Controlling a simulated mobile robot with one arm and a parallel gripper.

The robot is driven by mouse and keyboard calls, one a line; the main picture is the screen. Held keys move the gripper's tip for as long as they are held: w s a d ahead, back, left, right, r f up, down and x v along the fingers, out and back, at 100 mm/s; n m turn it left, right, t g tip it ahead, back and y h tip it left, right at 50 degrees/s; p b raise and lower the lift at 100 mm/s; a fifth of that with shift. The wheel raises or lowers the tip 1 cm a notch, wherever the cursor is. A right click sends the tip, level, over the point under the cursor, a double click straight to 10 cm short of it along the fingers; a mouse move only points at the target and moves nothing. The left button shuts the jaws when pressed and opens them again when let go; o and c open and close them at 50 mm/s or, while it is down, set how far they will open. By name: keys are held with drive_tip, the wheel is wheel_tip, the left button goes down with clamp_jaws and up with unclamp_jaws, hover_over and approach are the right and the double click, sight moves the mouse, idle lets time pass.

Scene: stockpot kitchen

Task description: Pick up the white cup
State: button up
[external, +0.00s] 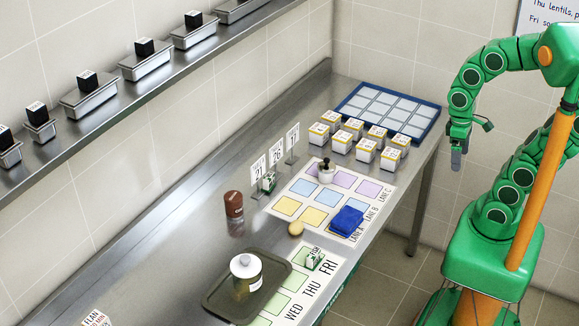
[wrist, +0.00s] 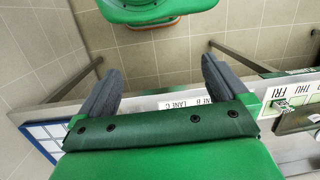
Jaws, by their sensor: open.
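A small white vessel (external: 326,175) with a dark top stands on the coloured lane mat (external: 283,190), near its back edge. It is the only cup-like white thing I can make out, and its details are too small to be sure. My gripper (external: 456,158) hangs beyond the right edge of the steel counter, away from the vessel. In the wrist view my gripper (wrist: 160,80) has its two grey fingers wide apart with nothing between them. The vessel is not visible in the wrist view.
Several white boxes (external: 366,150) stand before a blue-rimmed tray (external: 436,127). A blue cloth (external: 346,221), a brown jar (external: 233,205), and a white-lidded jar (external: 247,284) on a dark tray (external: 215,302) are nearer. A shelf (external: 160,75) with metal pans overhangs the counter's back.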

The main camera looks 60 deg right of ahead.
drive_tip(key=shift+d+m+h, duration=0.3)
drive_tip(key=shift+d, duration=0.55)
drive_tip(key=shift+c, duration=0.8)
drive_tip(key=shift+d, duration=0.1)
drive_tip(key=w+a+m+g+y, duration=0.1)
drive_tip(key=w+a+m+y, duration=0.5)
drive_tip(key=w, duration=0.7)
drive_tip(key=m+t+y, duration=0.1)
drive_tip(key=m+y, duration=0.4)
drive_tip(key=m, duration=0.2)
approach(327, 165)
drive_tip(key=s+a+r, duration=0.5)
drive_tip(key=s, duration=0.4)
drive_tip(key=w+d+f+m+t, duration=0.1)
drive_tip(key=w+d+f+m, duration=0.1)
drive_tip(key=w+d+f+m+t+y, duration=0.1)
drive_tip(key=w+d+f+m, duration=0.1)
drive_tip(key=w+d+f, duration=0.1)
drive_tip(key=w+d+f+m+t+y, duration=0.1)
drive_tip(key=w+d+f, duration=0.1)
drive_tip(key=d, duration=0.1)
drive_tip(key=shift+w+d+f+m, duration=0.15)
drive_tip(key=shift+w+f+m, duration=0.05)
drive_tip(key=shift+m, duration=0.2)
drive_tip(key=shift+r+x, duration=0.2)
drive_tip(key=shift+x, duration=5.8)
